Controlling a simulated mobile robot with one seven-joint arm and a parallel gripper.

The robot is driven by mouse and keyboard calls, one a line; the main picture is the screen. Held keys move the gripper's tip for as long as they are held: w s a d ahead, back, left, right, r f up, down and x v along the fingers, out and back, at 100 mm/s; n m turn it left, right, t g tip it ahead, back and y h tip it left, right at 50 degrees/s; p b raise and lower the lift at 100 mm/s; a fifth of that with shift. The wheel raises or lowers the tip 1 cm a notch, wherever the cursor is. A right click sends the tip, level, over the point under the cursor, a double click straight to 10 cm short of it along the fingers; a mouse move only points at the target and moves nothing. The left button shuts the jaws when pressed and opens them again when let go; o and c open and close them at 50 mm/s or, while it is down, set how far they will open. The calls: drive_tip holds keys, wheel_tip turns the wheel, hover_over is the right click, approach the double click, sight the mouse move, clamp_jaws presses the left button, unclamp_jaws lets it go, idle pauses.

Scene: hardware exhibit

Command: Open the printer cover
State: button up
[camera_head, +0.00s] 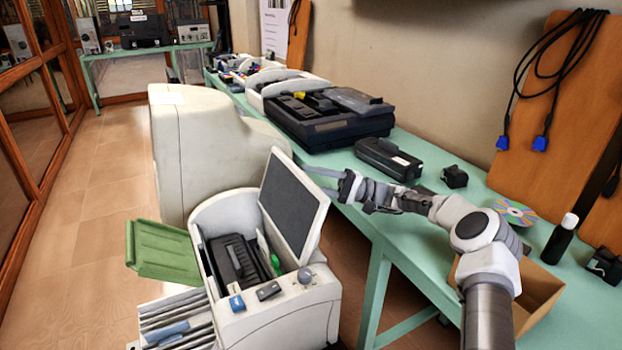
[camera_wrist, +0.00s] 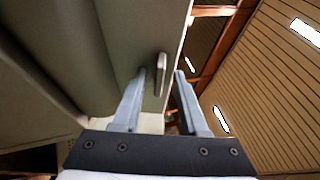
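The printer (camera_head: 275,310) is a cream machine in the front centre of the head view. Its cover (camera_head: 292,203), a pale panel with a dark inner face, stands raised and tilted, showing the dark inside (camera_head: 238,262). My gripper (camera_head: 322,178) is at the cover's upper right edge, its fingertips partly hidden there. In the wrist view my gripper (camera_wrist: 160,95) has its fingers apart, with a pale panel (camera_wrist: 150,40), likely the cover, and a small tab (camera_wrist: 161,74) on it between or just beyond them. I cannot tell whether a finger touches it.
A green tray (camera_head: 162,250) sticks out left of the printer. A large cream monitor (camera_head: 205,145) stands behind. A green table (camera_head: 410,225) along the wall holds a black machine (camera_head: 325,118), a black cartridge (camera_head: 388,158), a disc (camera_head: 515,211) and a cardboard box (camera_head: 540,290). The left floor is clear.

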drive_tip(key=v, duration=1.2)
